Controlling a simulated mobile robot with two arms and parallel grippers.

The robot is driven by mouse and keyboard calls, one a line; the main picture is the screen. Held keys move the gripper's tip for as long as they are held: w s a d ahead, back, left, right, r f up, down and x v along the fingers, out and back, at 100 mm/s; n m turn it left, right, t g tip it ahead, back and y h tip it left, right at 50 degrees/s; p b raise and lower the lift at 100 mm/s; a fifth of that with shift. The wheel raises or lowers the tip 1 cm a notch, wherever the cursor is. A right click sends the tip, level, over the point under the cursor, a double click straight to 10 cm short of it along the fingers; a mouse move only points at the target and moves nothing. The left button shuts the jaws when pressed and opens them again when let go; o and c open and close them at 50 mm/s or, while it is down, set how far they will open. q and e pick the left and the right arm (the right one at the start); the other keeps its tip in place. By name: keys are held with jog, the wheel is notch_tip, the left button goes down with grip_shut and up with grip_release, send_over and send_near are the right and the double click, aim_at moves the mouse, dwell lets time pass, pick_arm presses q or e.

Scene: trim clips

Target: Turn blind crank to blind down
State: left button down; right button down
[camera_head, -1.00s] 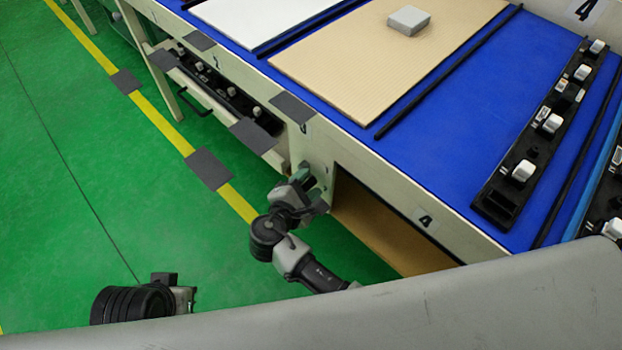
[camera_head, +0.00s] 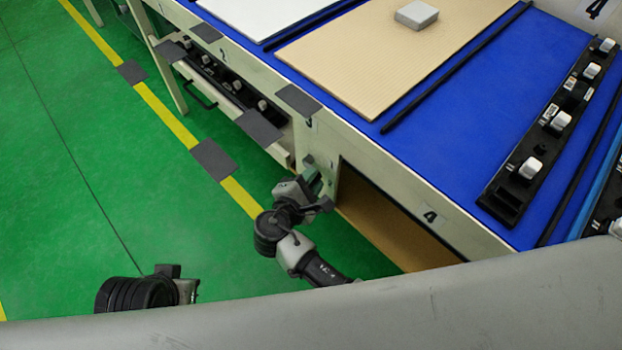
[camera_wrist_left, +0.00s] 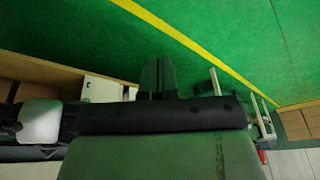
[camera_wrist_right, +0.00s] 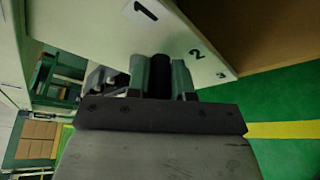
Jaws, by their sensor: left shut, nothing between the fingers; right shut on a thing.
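My right gripper (camera_head: 313,178) is at the cream end post of the table, below its front edge. I cannot make out a blind.
The blue table (camera_head: 455,110) bears a beige board (camera_head: 395,60), a grey block (camera_head: 416,14) and a black strip (camera_head: 545,140) with white clips. A drawer (camera_head: 235,105) sticks out left of my right gripper. An open bay (camera_head: 385,225) lies right of it. The green floor (camera_head: 60,180) is clear.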

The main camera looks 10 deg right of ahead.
jog(key=shift+w+f+m+t+b, duration=0.1)
jog(key=shift+f+m+t+b, duration=0.4)
jog(key=shift+m+b, duration=0.4)
pick_arm(q)
jog(key=w+d+r+t+h+b, duration=0.1)
jog(key=w+d+t+h+b, duration=0.15)
jog(key=w+t, duration=0.55)
pick_arm(e)
jog(key=shift+w+f+m+t, duration=0.1)
jog(key=shift+f+m+t, duration=0.3)
jog(key=shift+m, duration=0.3)
jog(key=shift+w+f+m+t+b, duration=0.1)
jog(key=shift+m+t+b, duration=0.2)
jog(key=shift+m+b, duration=0.4)
pick_arm(q)
jog(key=w+d+r+t+h+b, duration=0.1)
jog(key=w+r+t, duration=0.4)
jog(key=r, duration=0.5)
jog(key=shift+d+m+t+h, duration=0.4)
jog(key=shift+d+t+h, duration=0.15)
jog(key=shift+d+t, duration=0.65)
pick_arm(e)
jog(key=shift+a+m, duration=0.1)
jog(key=shift+m, duration=0.3)
jog(key=shift+w, duration=0.1)
